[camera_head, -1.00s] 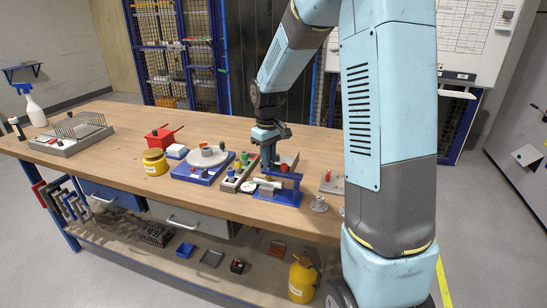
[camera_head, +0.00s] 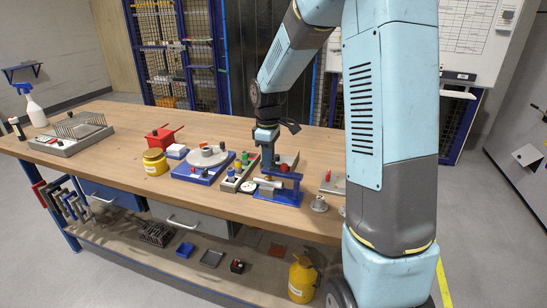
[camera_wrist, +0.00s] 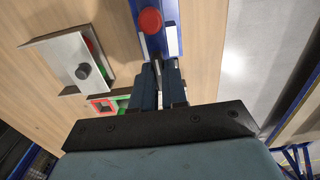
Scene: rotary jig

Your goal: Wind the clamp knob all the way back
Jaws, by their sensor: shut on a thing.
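The blue clamp jig (camera_head: 291,195) stands near the front edge of the bench, with a red knob (camera_head: 284,168) on its upper arm. In the wrist view the jig's blue arm (camera_wrist: 152,45) runs up from my fingertips, and the round red knob (camera_wrist: 150,21) is beyond them. My gripper (camera_head: 268,168) points straight down over the left end of the jig. Its fingers (camera_wrist: 158,66) are shut on the clamp knob at that end. The fingers hide most of the held knob in both views.
A yellow tin (camera_head: 155,162) stands farther left. A small metal part (camera_head: 319,204) is right of the jig. Bare bench lies behind.

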